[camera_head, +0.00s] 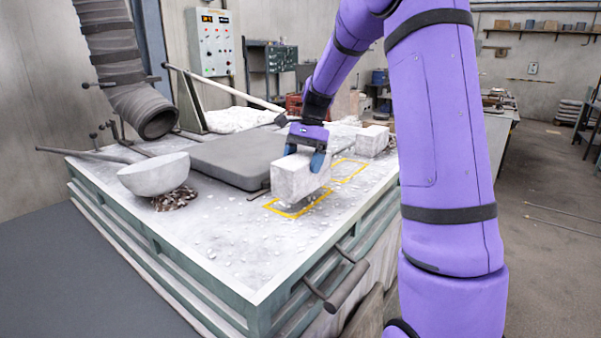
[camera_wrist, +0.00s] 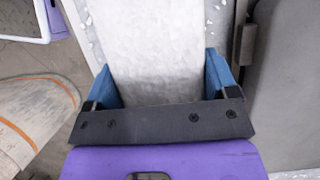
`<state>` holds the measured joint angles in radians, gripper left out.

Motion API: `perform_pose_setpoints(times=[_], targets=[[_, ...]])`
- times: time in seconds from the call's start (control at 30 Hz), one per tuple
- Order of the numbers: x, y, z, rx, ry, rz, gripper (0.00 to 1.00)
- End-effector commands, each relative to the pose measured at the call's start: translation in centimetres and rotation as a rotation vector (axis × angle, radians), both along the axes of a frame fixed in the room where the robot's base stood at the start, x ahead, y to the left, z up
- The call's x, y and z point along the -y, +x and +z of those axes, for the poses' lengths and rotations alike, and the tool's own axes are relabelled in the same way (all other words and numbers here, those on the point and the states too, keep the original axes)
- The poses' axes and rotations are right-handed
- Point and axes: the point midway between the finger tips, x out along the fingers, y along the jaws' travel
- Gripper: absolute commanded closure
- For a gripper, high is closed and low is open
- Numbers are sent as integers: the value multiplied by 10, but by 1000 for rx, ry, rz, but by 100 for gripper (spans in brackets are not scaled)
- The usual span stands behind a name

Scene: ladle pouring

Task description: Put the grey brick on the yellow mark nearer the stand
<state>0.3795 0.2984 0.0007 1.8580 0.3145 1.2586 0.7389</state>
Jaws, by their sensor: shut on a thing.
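My gripper (camera_head: 305,156) is shut on the grey brick (camera_head: 296,180), its blue fingers on either side of the brick's top. The brick is roughly level over the front yellow mark (camera_head: 268,206); I cannot tell whether it touches the table. A second yellow mark (camera_head: 350,166) lies farther back, and its area looks bare. The wrist view shows the brick (camera_wrist: 155,45) between both fingers, its far end cut off by the frame. I cannot make out which thing is the stand.
Another pale block (camera_head: 372,141) is behind the far mark. A dark grey slab (camera_head: 230,158) lies left of the brick. A pale bowl-shaped ladle (camera_head: 155,174) sits over dark rubble at the left. The table's front corner (camera_head: 240,262) is free of large objects; a handle (camera_head: 345,285) juts from its side.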

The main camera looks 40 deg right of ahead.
Motion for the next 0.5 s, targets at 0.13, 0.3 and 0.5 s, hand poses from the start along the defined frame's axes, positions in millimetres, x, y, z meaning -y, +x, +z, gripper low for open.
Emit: perform_pose_setpoints(times=[0.13, 0.3, 0.5], targets=[[2, 7, 0, 1, 0, 0, 75], [5, 15, -4, 0, 1, 0, 75], [4, 14, -30, -2, 1, -1, 75]])
